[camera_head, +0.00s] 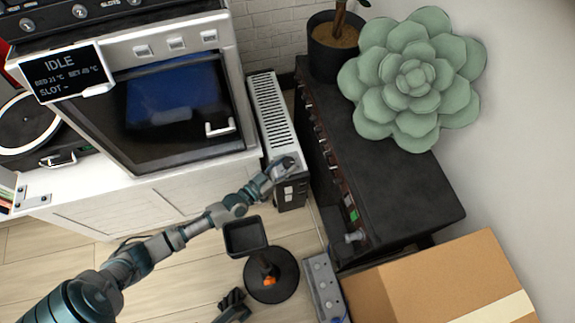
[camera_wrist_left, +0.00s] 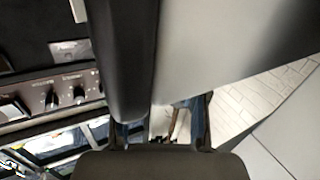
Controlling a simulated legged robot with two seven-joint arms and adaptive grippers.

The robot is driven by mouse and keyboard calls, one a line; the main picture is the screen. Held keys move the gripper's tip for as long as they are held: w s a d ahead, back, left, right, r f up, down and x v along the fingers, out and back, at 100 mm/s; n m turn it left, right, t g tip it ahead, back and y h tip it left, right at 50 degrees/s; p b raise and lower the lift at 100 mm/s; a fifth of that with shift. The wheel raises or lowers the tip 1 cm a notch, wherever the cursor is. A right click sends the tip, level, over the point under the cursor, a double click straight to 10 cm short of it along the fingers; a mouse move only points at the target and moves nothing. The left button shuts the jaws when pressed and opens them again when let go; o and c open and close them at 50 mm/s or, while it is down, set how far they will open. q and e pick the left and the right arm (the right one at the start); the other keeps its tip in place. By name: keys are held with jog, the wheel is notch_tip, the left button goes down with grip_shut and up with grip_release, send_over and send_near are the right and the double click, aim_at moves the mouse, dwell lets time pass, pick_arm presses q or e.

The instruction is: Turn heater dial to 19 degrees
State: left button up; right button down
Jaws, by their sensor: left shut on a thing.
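The heater (camera_head: 268,105) is a narrow pale unit with a slotted top, between the white oven-like cabinet and the black unit. Its dark front end with small light controls faces the open floor. My left gripper (camera_head: 287,166) is at the top of this front end, shut on what appears to be the heater dial. The gripper covers the dial, so its number and pointer are hidden. In the left wrist view the fingers (camera_wrist_left: 162,125) show at the bottom, partly behind dark parts; the dial cannot be made out there.
The oven-like cabinet (camera_head: 160,105) is left of the heater; its display (camera_head: 68,78) reads IDLE. The black unit (camera_head: 385,165) stands close on the right. A round-based stand (camera_head: 271,283) with a black tray (camera_head: 246,236) and a cardboard box (camera_head: 430,285) are nearer. Some wooden floor is clear.

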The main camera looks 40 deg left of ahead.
pick_arm(q)
jog(key=o, duration=1.1)
jog(key=shift+s+f, duration=0.1)
jog(key=shift+s, duration=0.2)
jog(key=s, duration=0.7)
jog(key=s+a, duration=0.1)
jog(key=s, duration=0.3)
jog(key=shift+s, duration=0.2)
